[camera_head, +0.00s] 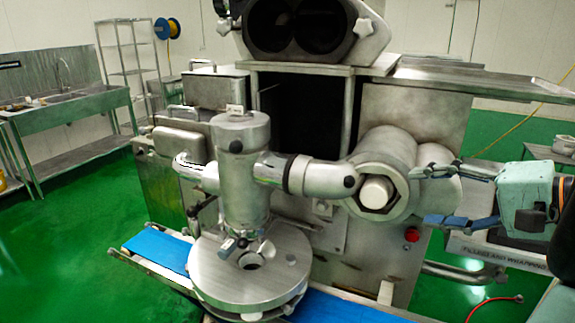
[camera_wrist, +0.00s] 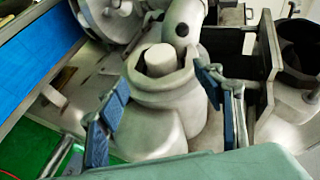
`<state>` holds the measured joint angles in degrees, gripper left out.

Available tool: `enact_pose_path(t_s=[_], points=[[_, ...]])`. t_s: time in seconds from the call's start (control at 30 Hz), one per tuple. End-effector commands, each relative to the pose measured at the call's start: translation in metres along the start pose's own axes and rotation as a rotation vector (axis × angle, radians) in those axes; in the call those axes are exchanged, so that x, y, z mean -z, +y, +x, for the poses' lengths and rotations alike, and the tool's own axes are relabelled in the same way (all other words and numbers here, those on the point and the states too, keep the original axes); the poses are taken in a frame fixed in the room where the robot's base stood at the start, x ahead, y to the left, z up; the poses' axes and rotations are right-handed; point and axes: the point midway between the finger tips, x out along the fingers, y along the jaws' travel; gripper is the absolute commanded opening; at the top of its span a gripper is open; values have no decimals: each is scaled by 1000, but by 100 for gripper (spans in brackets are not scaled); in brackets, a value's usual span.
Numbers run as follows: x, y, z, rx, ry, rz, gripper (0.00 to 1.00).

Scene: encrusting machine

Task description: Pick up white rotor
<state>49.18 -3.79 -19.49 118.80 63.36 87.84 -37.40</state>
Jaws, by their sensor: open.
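The white rotor (camera_head: 375,192) appears as a short, pale round stub in the hexagonal collar at the end of the machine's steel barrel (camera_head: 396,152). It also shows in the wrist view (camera_wrist: 160,60), upper middle, with its rounded end exposed and the rest hidden inside the collar. My gripper (camera_head: 424,196) comes in from the right in the head view, at the barrel's right side. Its blue-padded fingers are spread apart with nothing held. In the wrist view the fingers (camera_wrist: 163,90) stand on either side of the barrel, and the rotor lies beyond them.
A vertical steel cylinder (camera_head: 243,165) joins the barrel by a pipe (camera_head: 322,178) and stands over a round plate (camera_head: 215,280). A blue conveyor belt (camera_head: 160,250) runs below. A red button (camera_head: 412,234) sits beneath the barrel. Green floor is free at left.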

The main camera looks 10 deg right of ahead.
Motion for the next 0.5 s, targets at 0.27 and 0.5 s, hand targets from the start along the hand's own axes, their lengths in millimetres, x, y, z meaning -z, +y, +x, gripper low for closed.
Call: enact_pose_path(t_s=[0.27,0.5], points=[[-1,0,39,2,-4,6,61],[0,-1,59,1,-2,6,61]])
